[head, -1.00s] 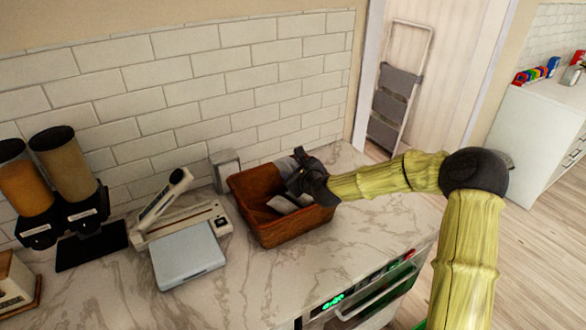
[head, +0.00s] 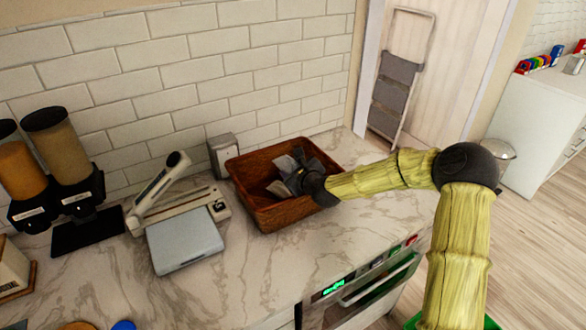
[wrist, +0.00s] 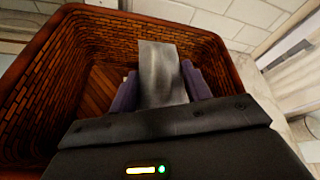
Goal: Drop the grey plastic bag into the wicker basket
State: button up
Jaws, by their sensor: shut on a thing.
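The brown wicker basket (head: 262,215) stands on the marble counter against the tiled wall. My gripper (head: 290,178) reaches into the basket from the right, with its fingers below the rim. It is shut on the grey plastic bag (wrist: 160,75), which shows as a crumpled grey strip between the two dark fingers in the wrist view. In the wrist view the basket (wrist: 60,85) surrounds the bag and its bare slatted floor shows to the left. The lower part of the bag is hidden, so I cannot tell whether it touches the basket floor.
A bag sealer (head: 150,215) and a flat grey scale (head: 185,243) lie left of the basket. A small grey box (head: 223,157) stands behind it at the wall. Two dispensers (head: 60,155) stand far left. The counter in front of the basket is clear.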

jog(key=o, duration=1)
jog(key=shift+d, duration=0.15)
jog(key=b+v, duration=0.2)
jog(key=v, duration=1.5)
jog(key=shift+s+r, duration=0.1)
jog(key=shift+r, duration=0.05)
jog(key=s+d+f+n+g+h, duration=0.25)
jog(key=s+f+n+g, duration=0.35)
jog(key=s+f+n, duration=0.5)
jog(key=s+d+r+n+g+h, duration=0.1)
jog(key=s+d+n, duration=0.2)
jog(key=n, duration=0.1)
jog(key=s+d+r+n+g+h, duration=0.1)
jog(key=s+d+n, duration=0.2)
jog(key=n, duration=0.2)
jog(key=s+d+r+n+g+h, duration=0.1)
jog(key=s+d+r+n+h, duration=0.1)
jog(key=n, duration=0.3)
jog(key=shift+s+d+r+g+p, duration=0.1)
jog(key=shift+s+d+g+p, duration=0.25)
jog(key=shift+s+d, duration=0.45)
